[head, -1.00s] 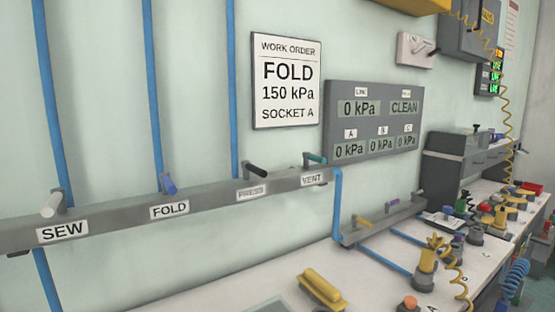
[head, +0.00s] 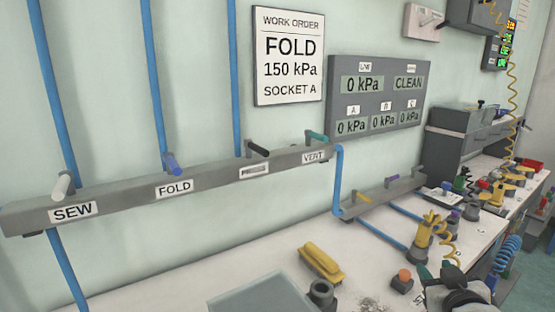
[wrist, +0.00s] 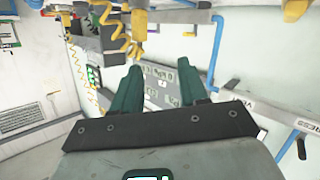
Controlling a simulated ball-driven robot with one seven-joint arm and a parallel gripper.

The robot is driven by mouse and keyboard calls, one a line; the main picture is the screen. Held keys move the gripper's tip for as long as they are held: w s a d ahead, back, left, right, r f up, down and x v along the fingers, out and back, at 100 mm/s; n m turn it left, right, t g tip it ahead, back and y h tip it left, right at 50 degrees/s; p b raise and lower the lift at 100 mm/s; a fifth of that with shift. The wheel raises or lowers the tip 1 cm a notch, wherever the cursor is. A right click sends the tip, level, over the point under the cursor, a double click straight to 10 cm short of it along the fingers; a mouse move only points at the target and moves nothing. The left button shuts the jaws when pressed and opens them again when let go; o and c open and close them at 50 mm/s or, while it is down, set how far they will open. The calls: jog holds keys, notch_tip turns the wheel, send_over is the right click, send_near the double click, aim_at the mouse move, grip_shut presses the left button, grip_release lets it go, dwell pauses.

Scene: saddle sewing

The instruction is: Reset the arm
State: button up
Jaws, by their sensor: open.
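My gripper (wrist: 158,80) shows in the wrist view with its two dark green fingers spread apart and nothing between them. Behind the gap between the fingers is the grey pressure display panel (wrist: 158,95), seen at a tilt and some way off. The fingers are only partly visible there.
The white bench (head: 270,268) holds a yellow-handled tool (head: 320,262), an orange button (head: 403,279) and a yellow fitting (head: 424,240). A grey valve rail (head: 120,200) with labelled levers runs along the wall. The work order sign (head: 289,56) reads FOLD, 150 kPa, SOCKET A.

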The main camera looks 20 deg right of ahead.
jog(key=s+a+f+g+y, duration=0.1)
jog(key=s+a+f+g, duration=0.1)
jog(key=s+a+f, duration=0.3)
jog(key=s+a+f+n+g+y, duration=0.1)
jog(key=s+a+f+g+y, duration=0.1)
jog(key=f, duration=0.5)
jog(key=s+a+f+g+y, duration=0.1)
jog(key=s+a+f+g, duration=0.1)
jog(key=s+a+f, duration=0.3)
jog(key=s+a+f+g+y, duration=0.1)
jog(key=s+f+g, duration=0.2)
jog(key=s, duration=0.4)
jog(key=s+a+f+n+g+y+p, duration=0.1)
jog(key=s+a+f+g, duration=0.1)
jog(key=s+f, duration=0.3)
jog(key=s+g, duration=0.1)
jog(key=s, duration=0.2)
jog(key=shift+s+a+f+y, duration=0.2)
jog(key=shift+s+f+y, duration=0.05)
jog(key=shift+s+y, duration=0.05)
